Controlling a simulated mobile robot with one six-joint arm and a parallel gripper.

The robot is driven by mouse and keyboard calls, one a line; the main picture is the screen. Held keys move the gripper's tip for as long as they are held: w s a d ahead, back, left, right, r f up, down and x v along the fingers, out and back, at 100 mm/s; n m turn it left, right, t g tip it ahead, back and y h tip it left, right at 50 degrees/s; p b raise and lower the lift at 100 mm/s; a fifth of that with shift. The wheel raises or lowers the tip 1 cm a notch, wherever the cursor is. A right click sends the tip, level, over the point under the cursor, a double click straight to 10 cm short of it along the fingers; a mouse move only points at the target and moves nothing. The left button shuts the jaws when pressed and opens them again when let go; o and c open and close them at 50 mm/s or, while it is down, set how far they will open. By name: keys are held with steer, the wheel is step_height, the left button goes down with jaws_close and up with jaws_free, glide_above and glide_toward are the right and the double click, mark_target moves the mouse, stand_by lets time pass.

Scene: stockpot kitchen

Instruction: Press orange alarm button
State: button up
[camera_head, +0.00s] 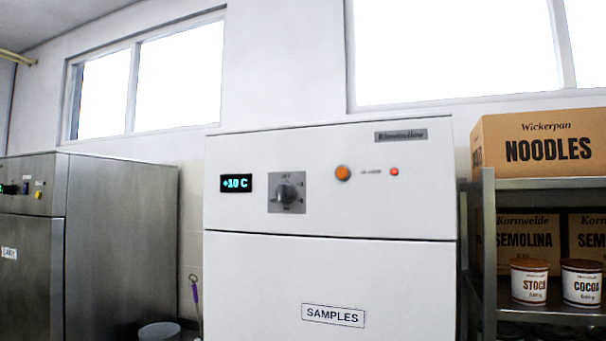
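An orange round button (343,173) sits on the upper front panel of a white cabinet (260,290) in the middle of the head view. Small lettering, too blurred to read surely, and a small red light (394,172) are just to its right. A dark rotary knob on a grey plate (288,193) and a display reading +10 C (236,183) are to its left. The button is unobstructed, and nothing touches it. My gripper is not in view.
A metal shelf (488,250) with a NOODLES box (540,138), SEMOLINA boxes and two tubs stands close on the right. A steel cabinet (120,240) stands left, with a bin (160,332) in the gap. A SAMPLES label (333,315) marks the white cabinet's lower front.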

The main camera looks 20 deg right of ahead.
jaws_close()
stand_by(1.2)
